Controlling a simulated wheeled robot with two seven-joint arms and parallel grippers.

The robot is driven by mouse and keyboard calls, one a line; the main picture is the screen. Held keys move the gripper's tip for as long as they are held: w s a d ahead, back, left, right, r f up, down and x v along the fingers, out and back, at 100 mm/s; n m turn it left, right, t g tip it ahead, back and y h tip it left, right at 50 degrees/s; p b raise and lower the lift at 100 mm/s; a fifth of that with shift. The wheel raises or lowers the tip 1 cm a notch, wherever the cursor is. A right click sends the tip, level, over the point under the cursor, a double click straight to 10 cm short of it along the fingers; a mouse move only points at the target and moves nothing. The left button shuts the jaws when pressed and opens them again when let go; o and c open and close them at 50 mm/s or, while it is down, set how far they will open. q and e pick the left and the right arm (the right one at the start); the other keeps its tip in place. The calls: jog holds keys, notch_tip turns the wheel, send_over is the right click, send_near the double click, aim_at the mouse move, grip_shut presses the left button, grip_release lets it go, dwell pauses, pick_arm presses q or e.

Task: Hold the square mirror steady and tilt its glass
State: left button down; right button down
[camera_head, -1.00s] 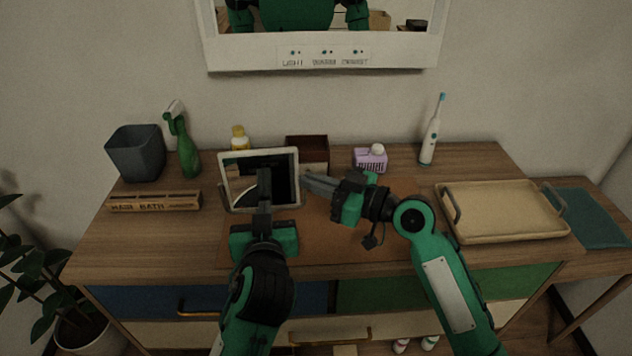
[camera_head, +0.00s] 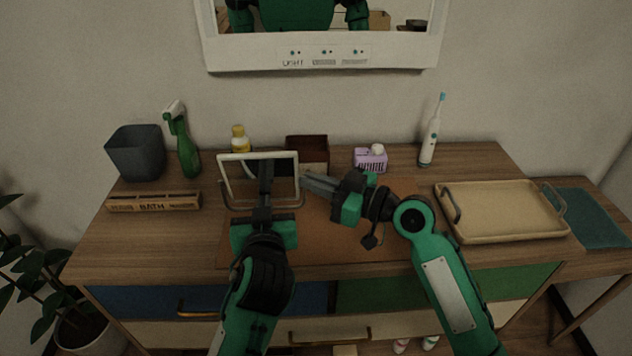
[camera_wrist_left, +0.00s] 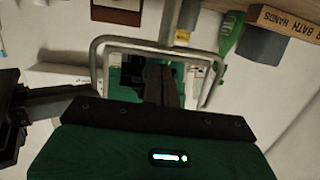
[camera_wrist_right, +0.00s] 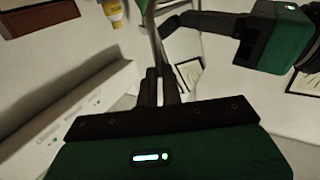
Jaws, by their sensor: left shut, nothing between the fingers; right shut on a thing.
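The square mirror stands on the dresser, its glass (camera_head: 238,180) in a pale frame, tilted within a grey U-shaped stand (camera_head: 236,208). Its lower edge now sits above the stand's bottom bar. In the left wrist view the stand (camera_wrist_left: 97,62) arches around the glass. My left gripper (camera_head: 265,172) is shut and empty, its fingers in front of the glass; whether the tips touch is hidden. My right gripper (camera_head: 306,183) is shut on the mirror's right side, at the stand; the right wrist view shows its fingers (camera_wrist_right: 160,82) at that thin edge.
A wooden bath box (camera_head: 153,203), grey bin (camera_head: 136,152) and green spray bottle (camera_head: 185,150) stand left. A yellow-capped bottle (camera_head: 239,138), brown box (camera_head: 307,150) and purple basket (camera_head: 370,160) stand behind. A toothbrush (camera_head: 430,140) and tray (camera_head: 500,212) are at right.

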pick_arm(q)
jog(key=shift+w+a, duration=0.1)
jog(key=shift+w, duration=0.55)
jog(key=shift+s, duration=0.1)
jog(key=shift+f+v, duration=0.25)
jog(key=shift+v, duration=1.2)
jog(key=shift+f+v, duration=0.2)
jog(key=shift+v, duration=1.25)
pick_arm(e)
jog(key=c, duration=1.5)
grip_release()
jog(key=v, duration=1.2)
pick_arm(q)
jog(key=shift+s, duration=0.1)
